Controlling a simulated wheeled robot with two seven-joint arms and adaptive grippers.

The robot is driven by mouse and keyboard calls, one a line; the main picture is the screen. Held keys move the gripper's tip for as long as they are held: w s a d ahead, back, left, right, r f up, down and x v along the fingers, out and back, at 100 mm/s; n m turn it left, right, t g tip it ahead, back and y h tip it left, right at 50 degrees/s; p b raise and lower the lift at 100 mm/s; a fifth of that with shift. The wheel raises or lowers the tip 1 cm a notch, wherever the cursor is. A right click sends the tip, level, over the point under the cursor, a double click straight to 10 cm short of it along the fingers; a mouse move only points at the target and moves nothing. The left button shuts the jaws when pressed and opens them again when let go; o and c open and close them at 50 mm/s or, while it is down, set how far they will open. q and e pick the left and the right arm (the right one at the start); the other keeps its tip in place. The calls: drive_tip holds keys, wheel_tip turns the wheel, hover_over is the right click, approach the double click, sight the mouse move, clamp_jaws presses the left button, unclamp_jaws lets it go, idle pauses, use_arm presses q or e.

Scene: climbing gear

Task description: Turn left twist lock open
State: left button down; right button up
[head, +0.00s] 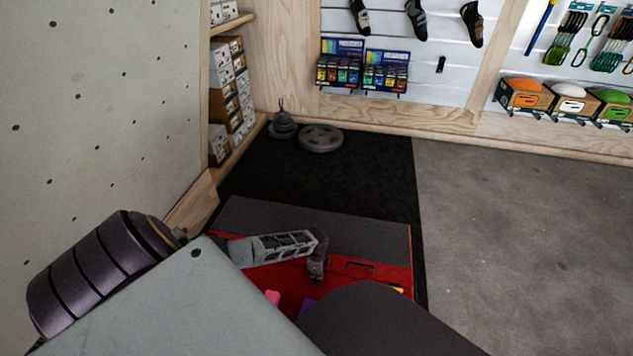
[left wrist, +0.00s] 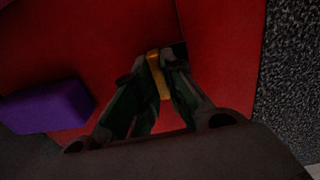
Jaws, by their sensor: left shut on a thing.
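A red case or pad (head: 335,275) with a dark grey top panel (head: 330,225) lies on the black floor mat. My left gripper (head: 317,268) reaches down over its red side. In the left wrist view, both fingers of my left gripper (left wrist: 158,82) are closed around a small yellow-orange piece (left wrist: 158,75), which looks like the twist lock. It stands against the red surface (left wrist: 205,60). The fingers hide its lower part, so its turn angle is hard to tell. Another small yellow piece (head: 398,289) shows at the red side's right. My right gripper is not in view.
A dark slot (head: 360,267) is in the red side. A purple block (left wrist: 48,105) lies left of my fingers; pink (head: 273,297) shows nearby. Weight plates (head: 321,138) lie behind. A pale climbing wall (head: 90,110) stands left. The grey floor (head: 530,230) at right is clear.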

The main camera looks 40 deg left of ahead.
use_arm(q)
drive_tip(key=shift+p, duration=0.3)
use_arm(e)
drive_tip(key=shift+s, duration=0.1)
use_arm(q)
drive_tip(key=shift+d+r+n+p, duration=0.1)
drive_tip(key=shift+n+p, duration=0.3)
drive_tip(key=shift+n, duration=0.2)
drive_tip(key=n+p, duration=0.2)
drive_tip(key=n, duration=0.1)
drive_tip(key=shift+p, duration=0.3)
drive_tip(key=n+p, duration=0.2)
drive_tip(key=n, duration=0.2)
drive_tip(key=shift+p, duration=0.3)
drive_tip(key=n+p, duration=0.1)
drive_tip(key=n, duration=0.4)
drive_tip(key=shift+d+p, duration=0.1)
drive_tip(key=shift+p, duration=0.2)
drive_tip(key=n, duration=0.2)
drive_tip(key=shift+s+n+p, duration=0.1)
drive_tip(key=shift+n+p, duration=0.2)
drive_tip(key=shift+p, duration=0.05)
drive_tip(key=shift+n, duration=1.1)
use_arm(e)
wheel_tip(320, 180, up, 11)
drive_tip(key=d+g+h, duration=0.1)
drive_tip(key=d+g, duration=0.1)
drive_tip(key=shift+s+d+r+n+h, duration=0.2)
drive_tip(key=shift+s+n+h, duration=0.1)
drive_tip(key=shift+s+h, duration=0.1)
